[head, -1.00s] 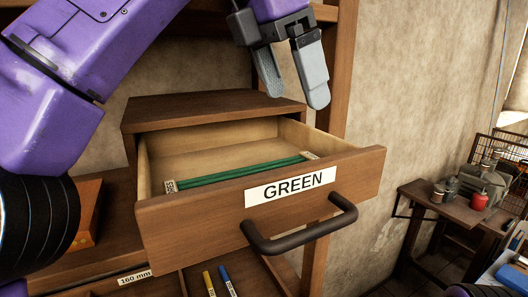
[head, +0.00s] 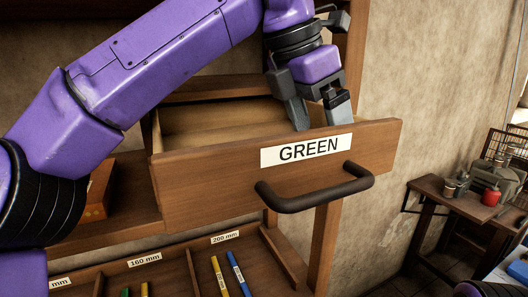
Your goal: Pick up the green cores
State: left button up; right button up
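The open wooden drawer (head: 225,187) has a front label reading GREEN and a dark bar handle (head: 315,190). My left gripper (head: 318,118) reaches down into the drawer from above, at its right part just behind the front panel. Its two grey fingers are spread apart, and their tips are partly hidden by the front panel. The green cores in the drawer are hidden behind the front panel now, so I cannot see whether the fingers touch them. My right gripper is not in view.
Below the drawer, a divided wooden tray (head: 180,262) labelled by length holds yellow (head: 219,276), blue (head: 238,272) and green sticks. An orange-brown box (head: 98,190) stands left of the drawer. A side table (head: 450,200) with a red can stands at the right.

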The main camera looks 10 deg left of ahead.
pick_arm(q)
jog(key=shift+s, duration=0.1)
jog(key=shift+c, duration=1.2)
jog(key=shift+w+f, duration=0.1)
jog(key=shift+w, duration=0.15)
jog(key=c, duration=1)
